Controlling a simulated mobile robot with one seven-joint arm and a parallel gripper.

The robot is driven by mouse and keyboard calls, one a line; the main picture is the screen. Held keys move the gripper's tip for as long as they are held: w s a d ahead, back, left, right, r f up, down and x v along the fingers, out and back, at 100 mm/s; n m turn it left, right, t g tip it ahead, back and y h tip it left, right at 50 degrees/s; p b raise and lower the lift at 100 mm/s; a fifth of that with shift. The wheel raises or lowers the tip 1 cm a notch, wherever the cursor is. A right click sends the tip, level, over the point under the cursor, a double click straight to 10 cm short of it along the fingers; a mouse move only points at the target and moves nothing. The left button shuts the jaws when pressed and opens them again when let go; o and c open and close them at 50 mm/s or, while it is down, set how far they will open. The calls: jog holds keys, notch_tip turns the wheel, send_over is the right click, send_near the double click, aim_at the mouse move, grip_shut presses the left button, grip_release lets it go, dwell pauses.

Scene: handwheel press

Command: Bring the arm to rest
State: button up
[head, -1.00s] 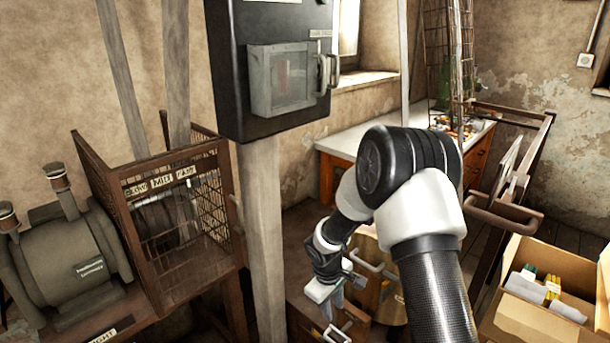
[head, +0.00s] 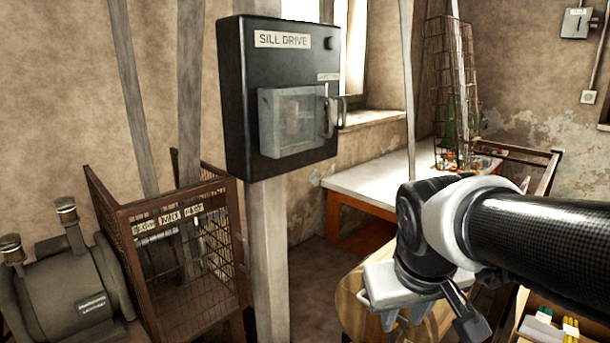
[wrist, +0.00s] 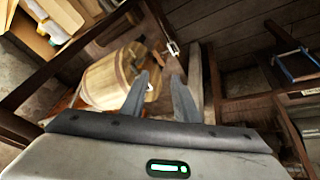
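My arm comes in from the right edge of the head view. My gripper (head: 402,322) hangs low at its end, fingers pointing down, in front of a round wooden tub (head: 350,305). In the wrist view the two fingers of my gripper (wrist: 160,78) stand apart with nothing held between them. The wooden tub (wrist: 105,80) shows beyond and left of the fingers there. I cannot tell how far the fingertips are from it.
A black "SILL DRIVE" box (head: 240,95) is mounted on a post left of my arm. A wire cage (head: 125,265) and a motor (head: 65,285) stand at the left. A white-topped table (head: 370,185) is behind my arm; an open carton (head: 535,312) is lower right.

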jog(key=s+r+m+t+y, duration=0.1)
jog(key=s+r, duration=0.1)
jog(key=s, duration=0.5)
notch_tip(320, 180, up, 14)
jog(key=a+p, duration=0.1)
jog(key=p, duration=1.3)
jog(key=shift+s+f, duration=0.15)
jog(key=shift+f, duration=0.05)
jog(key=shift+o, duration=1.3)
jog(key=shift+m, duration=0.3)
